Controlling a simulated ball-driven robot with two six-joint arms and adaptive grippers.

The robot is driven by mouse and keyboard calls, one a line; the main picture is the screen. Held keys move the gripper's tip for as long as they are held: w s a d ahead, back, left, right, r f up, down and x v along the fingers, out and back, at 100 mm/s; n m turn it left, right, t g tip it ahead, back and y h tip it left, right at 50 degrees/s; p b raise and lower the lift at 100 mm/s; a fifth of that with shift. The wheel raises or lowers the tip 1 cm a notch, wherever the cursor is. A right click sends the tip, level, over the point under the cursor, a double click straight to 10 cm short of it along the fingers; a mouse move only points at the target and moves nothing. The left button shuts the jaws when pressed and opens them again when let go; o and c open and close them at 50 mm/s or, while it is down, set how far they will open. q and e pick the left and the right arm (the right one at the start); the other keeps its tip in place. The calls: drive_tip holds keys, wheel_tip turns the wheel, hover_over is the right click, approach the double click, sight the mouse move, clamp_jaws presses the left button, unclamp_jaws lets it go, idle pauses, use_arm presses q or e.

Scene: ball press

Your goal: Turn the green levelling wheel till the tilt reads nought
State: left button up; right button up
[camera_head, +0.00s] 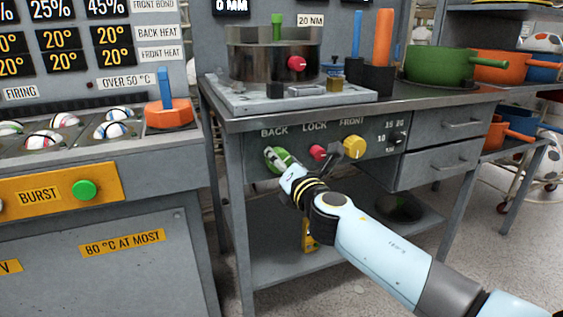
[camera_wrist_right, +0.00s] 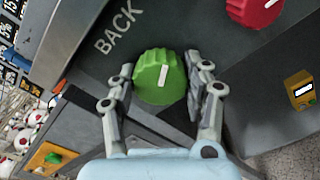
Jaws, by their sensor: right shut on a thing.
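The green wheel (camera_head: 277,157) sits on the grey bench front under the word BACK. In the right wrist view the ribbed green wheel (camera_wrist_right: 160,77) has a white mark that stands nearly upright. My right gripper (camera_head: 284,167) reaches the wheel from the front, its fingers on both sides of the rim, shut on it. A small yellow box with a display (camera_wrist_right: 301,90) shows at the right of the wrist view; its reading is too small to tell. It also shows below the bench top (camera_head: 310,236), partly behind my arm. My left gripper is out of view.
Right of the green wheel are a red LOCK knob (camera_head: 318,152) and a yellow FRONT knob (camera_head: 354,146), close to my right arm. A metal ring press (camera_head: 262,62) stands on the bench. An orange BURST panel (camera_head: 62,190) is at the left.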

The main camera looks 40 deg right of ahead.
drive_tip(key=o, duration=0.9)
drive_tip(key=shift+f, duration=0.2)
drive_tip(key=shift+o, duration=1.4)
drive_tip(key=shift+r, duration=0.1)
drive_tip(key=v, duration=1.2)
drive_tip(key=shift+r, duration=0.1)
